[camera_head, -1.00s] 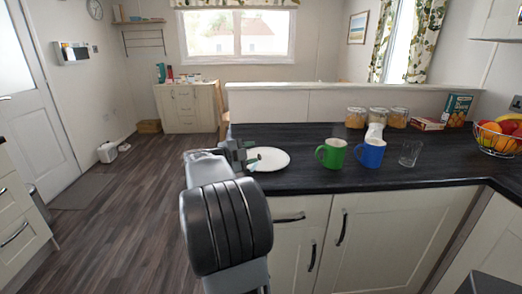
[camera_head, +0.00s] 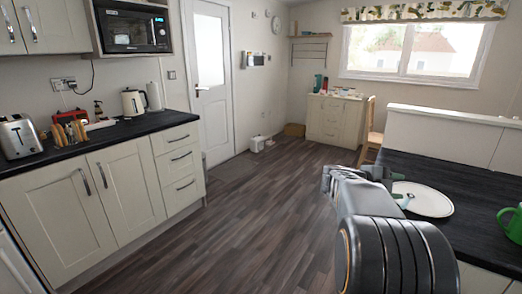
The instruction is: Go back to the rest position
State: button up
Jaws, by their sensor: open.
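My gripper (camera_head: 392,188) is open, at the end of my dark arm in the lower right of the head view. Its fingers show small beside the left rim of a white plate (camera_head: 428,200) on the dark counter (camera_head: 450,180). I see nothing held between the fingers, though they are small and partly hidden by my arm. I cannot tell how high the gripper is above the counter.
A green mug (camera_head: 510,226) stands at the right edge. On the left, a counter (camera_head: 135,128) holds a toaster (camera_head: 19,136) and a kettle (camera_head: 134,103). A microwave (camera_head: 133,31) hangs above. Open wooden floor (camera_head: 250,220) lies between the counters.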

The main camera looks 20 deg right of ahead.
jog(key=w+n+t, duration=0.2)
jog(key=w+t, duration=0.1)
jog(key=w+f+n+t, duration=0.1)
jog(key=w+n+t, duration=0.1)
jog(key=w, duration=0.1)
jog(key=shift+d+f+t, duration=0.15)
jog(key=shift+t, duration=0.25)
jog(key=w+n+t, duration=0.1)
jog(key=w+a+n+t, duration=0.1)
jog(key=w+f+n+t, duration=0.1)
jog(key=shift+w+a+n+t+y, duration=0.15)
jog(key=shift+a+n+t+y, duration=0.15)
jog(key=shift+n, duration=0.1)
jog(key=w+a+f+n+t+y+p, duration=0.1)
jog(key=w+a+n+t+y+p, duration=0.15)
jog(key=a+n+y, duration=0.7)
jog(key=w+a+f+n+t+y+p, duration=0.15)
jog(key=a+n+y+p, duration=0.35)
jog(key=a, duration=0.8)
jog(key=s+a+r+n+g+p, duration=0.2)
jog(key=s+a+n+p, duration=0.2)
jog(key=s, duration=0.5)
jog(key=s+a+r+n+g+p, duration=0.3)
jog(key=s+a+n+p, duration=0.1)
jog(key=s+a+n, duration=0.3)
jog(key=s+a, duration=0.2)
jog(key=s, duration=0.1)
jog(key=shift+a+r+g, duration=0.15)
jog(key=shift+g, duration=0.15)
